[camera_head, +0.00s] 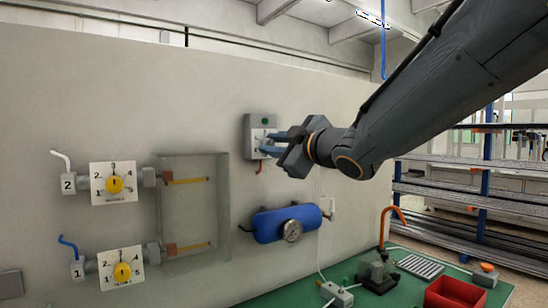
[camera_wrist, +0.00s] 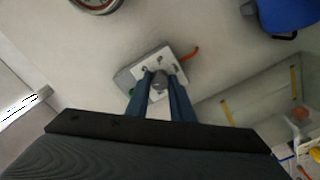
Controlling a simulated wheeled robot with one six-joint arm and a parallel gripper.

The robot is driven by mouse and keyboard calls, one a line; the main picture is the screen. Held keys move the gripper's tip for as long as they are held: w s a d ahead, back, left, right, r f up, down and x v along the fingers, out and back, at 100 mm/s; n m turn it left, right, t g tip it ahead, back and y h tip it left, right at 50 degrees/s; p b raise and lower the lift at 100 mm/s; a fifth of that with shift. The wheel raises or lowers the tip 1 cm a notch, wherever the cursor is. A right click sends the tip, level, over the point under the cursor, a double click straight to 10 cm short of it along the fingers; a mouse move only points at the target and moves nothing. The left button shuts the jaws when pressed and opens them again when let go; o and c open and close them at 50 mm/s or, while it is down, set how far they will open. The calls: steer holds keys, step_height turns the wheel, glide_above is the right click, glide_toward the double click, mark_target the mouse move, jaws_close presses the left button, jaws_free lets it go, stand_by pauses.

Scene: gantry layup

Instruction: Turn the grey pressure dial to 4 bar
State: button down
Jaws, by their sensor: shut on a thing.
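The grey pressure dial (camera_wrist: 158,84) sits on a white plate (camera_wrist: 172,68) on the front of a grey wall box (camera_head: 254,122) with a green button or lamp (camera_head: 265,121). My gripper (camera_head: 268,144) reaches the box from the right. In the wrist view its two blue fingers (camera_wrist: 159,78) stand on either side of the dial and are shut on it. The fingers hide part of the dial and its plate in both views. The marks on the plate are too small to read, so I cannot tell the setting.
A blue tank (camera_head: 270,225) with a round gauge (camera_head: 291,231) hangs below the box. Two yellow dials (camera_head: 115,184) (camera_head: 122,271) on white plates are on the wall at left. A green bench (camera_head: 400,283) holds a red bin (camera_head: 453,294). An orange lever (camera_wrist: 190,54) sticks out beside the plate.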

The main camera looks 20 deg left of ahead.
steer(key=shift+n+b, duration=1.55)
steer(key=shift+n, duration=0.35)
steer(key=c, duration=1.5)
jaws_free()
steer(key=shift+c, duration=0.2)
steer(key=v, duration=0.7)
steer(key=shift+s+d, duration=0.25)
steer(key=shift+s, duration=0.05)
